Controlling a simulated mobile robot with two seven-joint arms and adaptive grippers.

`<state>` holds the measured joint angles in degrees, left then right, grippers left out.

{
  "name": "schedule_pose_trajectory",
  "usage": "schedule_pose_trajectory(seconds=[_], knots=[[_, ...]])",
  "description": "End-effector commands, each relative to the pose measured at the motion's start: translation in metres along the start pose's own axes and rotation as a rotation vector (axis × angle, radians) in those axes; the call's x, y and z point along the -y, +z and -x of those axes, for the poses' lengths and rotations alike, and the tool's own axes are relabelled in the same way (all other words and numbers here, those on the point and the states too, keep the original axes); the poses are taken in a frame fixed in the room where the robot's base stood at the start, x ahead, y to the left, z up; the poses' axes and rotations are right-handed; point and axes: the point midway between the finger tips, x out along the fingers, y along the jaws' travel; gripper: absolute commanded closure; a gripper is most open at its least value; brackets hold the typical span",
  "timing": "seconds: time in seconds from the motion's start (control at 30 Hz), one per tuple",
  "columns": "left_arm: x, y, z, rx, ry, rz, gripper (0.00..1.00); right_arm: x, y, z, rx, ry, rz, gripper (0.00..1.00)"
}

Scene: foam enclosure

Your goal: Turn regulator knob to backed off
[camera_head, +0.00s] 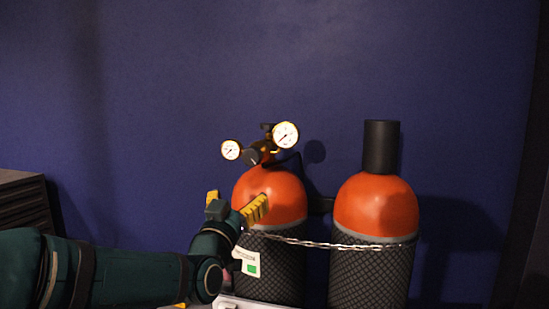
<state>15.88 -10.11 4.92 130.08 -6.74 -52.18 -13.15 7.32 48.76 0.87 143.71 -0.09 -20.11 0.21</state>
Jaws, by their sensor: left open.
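The regulator (266,147) sits on top of the left orange-topped cylinder (285,192). It is brass-coloured and carries two round white gauges, a small one (231,149) at left and a larger one (285,135) at upper right. A dark round regulator knob (251,157) faces me between and below the gauges. My left gripper (234,203) has yellow fingers and is open. In the picture it is below and slightly left of the knob, in front of the left cylinder's edge, with nothing seen between its fingers. My right gripper is not in view.
A second orange-topped cylinder (376,206) with a black cap (381,147) stands to the right. A chain (335,244) runs across both cylinders. A dark slatted box (24,204) is at the far left. The space left of the regulator looks clear before the blue wall (150,90).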

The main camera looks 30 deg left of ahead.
Motion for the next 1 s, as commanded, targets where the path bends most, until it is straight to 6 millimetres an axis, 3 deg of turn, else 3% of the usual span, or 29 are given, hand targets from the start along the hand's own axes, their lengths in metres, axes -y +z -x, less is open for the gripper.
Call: schedule_pose_trajectory(seconds=[0.1, 0.27, 0.8, 1.0], knots=[[0.008, -0.025, 0.002, -0.060, -0.017, -0.019, 0.18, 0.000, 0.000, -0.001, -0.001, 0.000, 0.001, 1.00], [0.009, -0.029, -0.009, -0.069, -0.019, -0.022, 0.18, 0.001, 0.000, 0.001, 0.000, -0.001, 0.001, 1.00], [0.010, -0.035, -0.107, -0.066, -0.019, -0.019, 0.18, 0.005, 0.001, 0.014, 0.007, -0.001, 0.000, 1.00], [0.010, -0.036, -0.129, -0.065, -0.018, -0.019, 0.18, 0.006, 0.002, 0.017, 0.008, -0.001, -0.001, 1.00]])
